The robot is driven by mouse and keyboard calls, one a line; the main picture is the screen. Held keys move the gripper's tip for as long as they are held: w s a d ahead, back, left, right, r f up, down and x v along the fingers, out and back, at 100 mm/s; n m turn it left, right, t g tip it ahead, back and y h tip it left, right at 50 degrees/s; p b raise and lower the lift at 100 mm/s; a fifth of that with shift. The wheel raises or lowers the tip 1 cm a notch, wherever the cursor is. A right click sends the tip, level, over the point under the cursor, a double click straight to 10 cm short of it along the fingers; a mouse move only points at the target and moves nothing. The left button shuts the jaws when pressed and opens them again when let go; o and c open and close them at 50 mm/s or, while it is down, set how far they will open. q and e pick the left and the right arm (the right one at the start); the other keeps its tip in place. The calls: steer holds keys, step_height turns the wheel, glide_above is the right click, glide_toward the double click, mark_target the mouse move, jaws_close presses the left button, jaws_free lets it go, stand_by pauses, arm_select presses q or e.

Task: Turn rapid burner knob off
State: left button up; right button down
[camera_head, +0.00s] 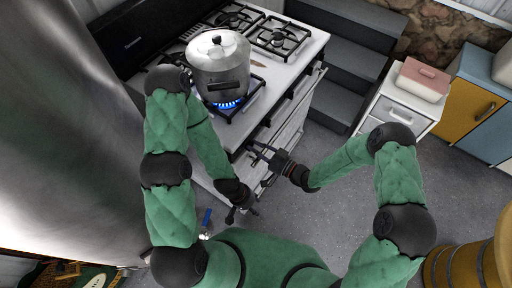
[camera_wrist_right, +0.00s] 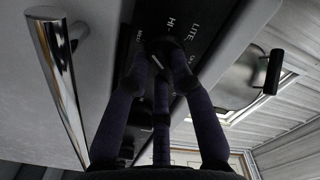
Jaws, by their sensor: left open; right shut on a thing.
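The stove (camera_head: 283,82) stands at the upper middle of the head view, with a steel lidded pot (camera_head: 220,68) on a front burner. A blue flame (camera_head: 228,104) burns under the pot. My right gripper (camera_head: 257,152) is at the stove's front panel. In the right wrist view its fingers (camera_wrist_right: 160,58) are shut on a dark knob (camera_wrist_right: 163,48) beside white lettering that includes "HI" and "LITE". The fingers hide much of the knob, and its mark is hard to read. My left gripper (camera_head: 241,212) is open and empty, low in front of the stove.
A shiny oven handle (camera_wrist_right: 57,75) runs beside the knob panel. Dark steps (camera_head: 340,68) stand right of the stove, then a white cabinet (camera_head: 398,110) with a pink-lidded box (camera_head: 424,78). A blue-handled object (camera_head: 206,218) lies near my left gripper. Grey floor (camera_head: 345,215) is free.

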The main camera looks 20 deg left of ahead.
steer(key=m, duration=0.3)
steer(key=shift+s+m, duration=0.1)
steer(key=shift+m, duration=0.3)
steer(key=m+p, duration=0.1)
steer(key=m, duration=0.2)
steer(key=shift+m, duration=0.3)
steer(key=m, duration=0.3)
steer(key=shift+s+a+m+p, duration=0.1)
steer(key=shift+s+m+p, duration=0.05)
steer(key=shift+m+p, duration=0.2)
steer(key=m, duration=0.4)
steer(key=shift+m+p, duration=0.25)
steer(key=shift+p, duration=0.15)
steer(key=m+p, duration=0.1)
steer(key=m, duration=0.5)
steer(key=shift+s+r, duration=0.1)
steer(key=shift+s, duration=0.05)
steer(key=m+p, duration=0.1)
steer(key=m, duration=0.5)
steer(key=shift+r+m, duration=0.1)
steer(key=shift+m, duration=0.2)
steer(key=c, duration=1.1)
jaws_free()
